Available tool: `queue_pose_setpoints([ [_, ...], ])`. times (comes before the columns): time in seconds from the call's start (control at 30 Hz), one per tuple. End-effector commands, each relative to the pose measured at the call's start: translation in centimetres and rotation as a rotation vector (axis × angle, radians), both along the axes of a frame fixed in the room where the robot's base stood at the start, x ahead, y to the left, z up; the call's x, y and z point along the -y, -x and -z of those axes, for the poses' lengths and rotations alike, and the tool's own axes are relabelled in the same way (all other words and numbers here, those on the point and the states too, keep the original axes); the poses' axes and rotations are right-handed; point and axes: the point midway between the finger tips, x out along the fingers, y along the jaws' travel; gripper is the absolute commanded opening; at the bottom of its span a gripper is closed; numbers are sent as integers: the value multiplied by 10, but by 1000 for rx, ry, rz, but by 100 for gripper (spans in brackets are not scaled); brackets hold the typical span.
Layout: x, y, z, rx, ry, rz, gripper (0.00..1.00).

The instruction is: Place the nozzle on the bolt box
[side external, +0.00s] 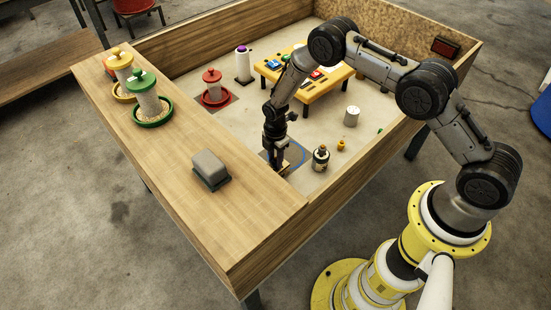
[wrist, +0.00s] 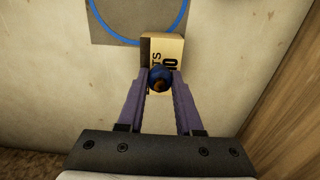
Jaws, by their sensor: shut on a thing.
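My gripper (wrist: 159,76) is shut on the nozzle (wrist: 160,79), a small round blue piece with an orange-brown centre, held between the fingertips. The bolt box (wrist: 164,48), a tan carton with dark lettering, is just beyond and below the nozzle in the wrist view. The nozzle overlaps the near part of the box there, and I cannot tell whether they touch. In the side view my gripper (side external: 277,166) points down, low over the near left part of the bin floor. It largely hides the box, and I cannot make out the nozzle there.
A grey mat (wrist: 112,22) with a blue ring lies by the box. A dark-and-white bottle (side external: 320,158) and small orange piece (side external: 341,145) stand to the right. A white cylinder (side external: 351,116) and yellow table (side external: 312,91) are farther back. The wooden ledge (side external: 262,212) runs close in front.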

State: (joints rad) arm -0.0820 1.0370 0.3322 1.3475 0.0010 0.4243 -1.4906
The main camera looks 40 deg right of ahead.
Motion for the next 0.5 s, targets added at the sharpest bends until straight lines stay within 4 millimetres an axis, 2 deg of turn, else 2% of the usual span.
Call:
queue_pose_setpoints([
  [0.07,0,0,3,-1,0,0,0],
  [0.1,0,0,3,-1,0,0,36],
  [0.27,0,0,3,-1,0,0,64],
  [0.5,0,0,3,0,0,0,64],
])
